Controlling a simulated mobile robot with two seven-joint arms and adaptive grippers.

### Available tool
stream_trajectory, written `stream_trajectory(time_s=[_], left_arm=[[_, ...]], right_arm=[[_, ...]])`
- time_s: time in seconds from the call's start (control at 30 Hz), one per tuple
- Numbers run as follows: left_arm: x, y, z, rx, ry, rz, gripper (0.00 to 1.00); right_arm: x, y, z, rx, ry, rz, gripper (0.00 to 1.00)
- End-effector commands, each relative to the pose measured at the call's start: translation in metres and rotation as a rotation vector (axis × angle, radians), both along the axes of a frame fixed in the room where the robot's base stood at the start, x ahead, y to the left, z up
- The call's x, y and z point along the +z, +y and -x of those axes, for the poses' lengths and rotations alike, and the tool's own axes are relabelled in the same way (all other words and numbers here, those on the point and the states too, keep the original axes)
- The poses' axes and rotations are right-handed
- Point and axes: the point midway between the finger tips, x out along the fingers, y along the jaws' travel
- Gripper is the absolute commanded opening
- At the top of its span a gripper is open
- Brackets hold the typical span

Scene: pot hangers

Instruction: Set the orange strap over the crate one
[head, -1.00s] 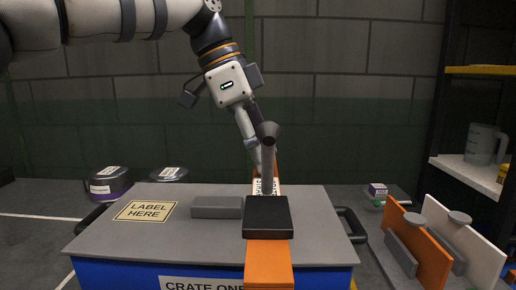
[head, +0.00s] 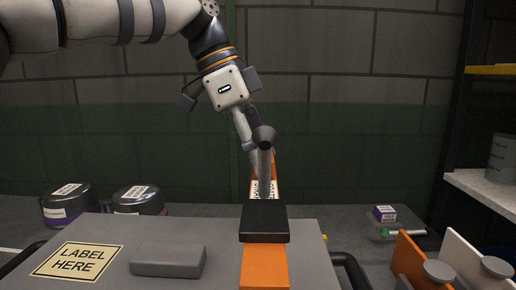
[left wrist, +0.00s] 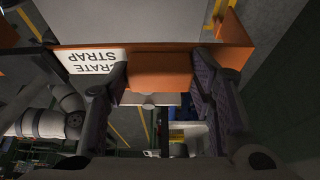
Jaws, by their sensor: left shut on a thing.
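The orange strap (head: 264,266) runs away from me down the middle of the picture in the head view, with a black block (head: 264,221) on it. It appears in front of or over the right part of the grey lid of crate one (head: 110,238); I cannot tell whether they touch. My left gripper (head: 262,172) is shut on the strap's far part, near a white label. In the left wrist view the fingers (left wrist: 160,85) straddle an orange part of the strap (left wrist: 155,70), beside a "CRATE STRAP" label. My right gripper is not in view.
A "LABEL HERE" sticker (head: 78,262) and a grey block (head: 168,261) are on the lid. Two dark pots (head: 138,200) stand behind it at the left. A small purple-and-white box (head: 384,213), an orange panel (head: 415,262) and a white panel (head: 470,255) are at the right, near a shelf (head: 485,185).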

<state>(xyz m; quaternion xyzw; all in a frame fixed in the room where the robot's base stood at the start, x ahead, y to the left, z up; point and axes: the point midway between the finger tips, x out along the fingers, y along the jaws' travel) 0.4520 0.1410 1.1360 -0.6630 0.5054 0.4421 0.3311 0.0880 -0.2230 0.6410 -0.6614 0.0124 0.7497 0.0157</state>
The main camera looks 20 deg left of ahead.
Motion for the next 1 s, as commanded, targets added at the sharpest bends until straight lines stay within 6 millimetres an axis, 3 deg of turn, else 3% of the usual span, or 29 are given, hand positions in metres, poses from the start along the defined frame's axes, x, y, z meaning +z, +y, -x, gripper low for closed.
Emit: stream_trajectory(time_s=[1.0], left_arm=[[-0.093,0.000,0.000,0.001,0.000,0.000,0.22]], right_arm=[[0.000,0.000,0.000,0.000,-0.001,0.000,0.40]])
